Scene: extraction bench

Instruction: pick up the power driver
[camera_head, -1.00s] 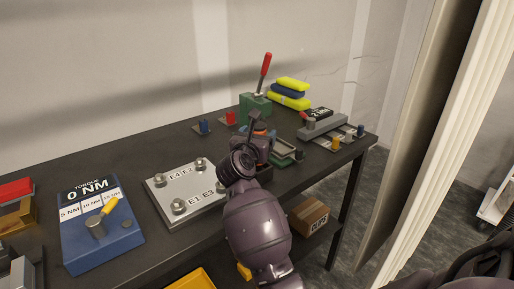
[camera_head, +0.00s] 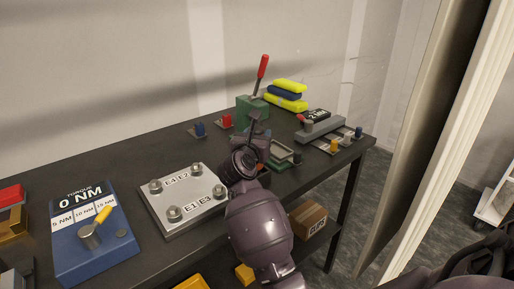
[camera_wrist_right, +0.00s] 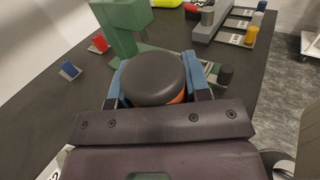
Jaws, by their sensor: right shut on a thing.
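The power driver (camera_wrist_right: 152,78) shows in the right wrist view as a dark round cap with an orange edge below it. My right gripper (camera_wrist_right: 155,88) has its blue fingers on either side of it and is shut on it. In the head view my right gripper (camera_head: 258,141) is over the bench behind the grey plate, and the wrist and arm hide most of the driver. I cannot tell whether the driver touches the bench. My left gripper is not in view.
The dark bench (camera_head: 110,168) holds a blue torque box (camera_head: 118,262), a grey plate with metal knobs (camera_head: 190,210), a green press with a red lever (camera_head: 250,108), yellow and blue packs (camera_head: 287,94) and a grey fixture (camera_head: 320,128). A cardboard box (camera_head: 308,219) sits lower down.

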